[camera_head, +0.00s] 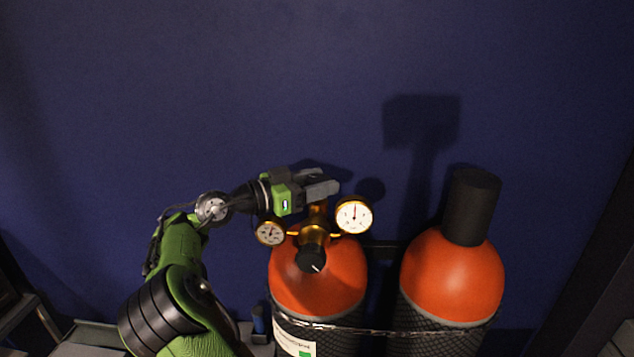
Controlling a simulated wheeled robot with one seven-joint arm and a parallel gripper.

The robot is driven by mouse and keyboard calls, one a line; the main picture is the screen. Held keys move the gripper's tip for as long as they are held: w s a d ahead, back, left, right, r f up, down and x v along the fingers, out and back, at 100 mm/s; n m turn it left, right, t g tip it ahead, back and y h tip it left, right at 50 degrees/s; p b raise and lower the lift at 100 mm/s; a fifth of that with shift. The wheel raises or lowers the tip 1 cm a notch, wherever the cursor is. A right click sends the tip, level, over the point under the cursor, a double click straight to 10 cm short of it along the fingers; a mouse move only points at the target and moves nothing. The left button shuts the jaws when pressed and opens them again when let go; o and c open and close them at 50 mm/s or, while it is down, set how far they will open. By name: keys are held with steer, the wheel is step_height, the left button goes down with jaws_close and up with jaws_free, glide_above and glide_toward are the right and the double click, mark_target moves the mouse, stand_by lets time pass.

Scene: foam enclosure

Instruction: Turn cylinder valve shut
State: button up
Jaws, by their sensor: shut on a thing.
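The left gas cylinder (345,275) has an orange top and carries a brass regulator (315,231) with a black knob (310,260) at its front. Two round gauges stand on it, a smaller left gauge (270,232) and a larger right gauge (354,215). My gripper (322,188) comes in from the left at the top of the brass fitting, above and between the gauges. Its fingers are shut on the cylinder valve, which they mostly hide.
A second orange-topped cylinder (450,285) with a black cap (472,207) stands to the right. A chain (385,332) runs across both cylinders. A dark blue wall (250,80) is close behind. Space above the cylinders is free.

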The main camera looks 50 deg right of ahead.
steer(key=shift+r+m+g+p, duration=0.15)
steer(key=shift+m+g+p, duration=0.15)
steer(key=shift+g+p, duration=0.3)
steer(key=shift+c, duration=0.3)
steer(key=shift+w+m+g+y+p, duration=0.1)
steer(key=shift+m+g+y+p, duration=0.55)
steer(key=shift+g, duration=0.25)
steer(key=shift+m+g+y, duration=1.35)
steer(key=shift+m+g, duration=0.2)
steer(key=shift+g, duration=0.35)
steer(key=shift+m+g+y, duration=0.5)
steer(key=shift+y, duration=0.1)
steer(key=o, duration=1.1)
steer(key=shift+c, duration=0.2)
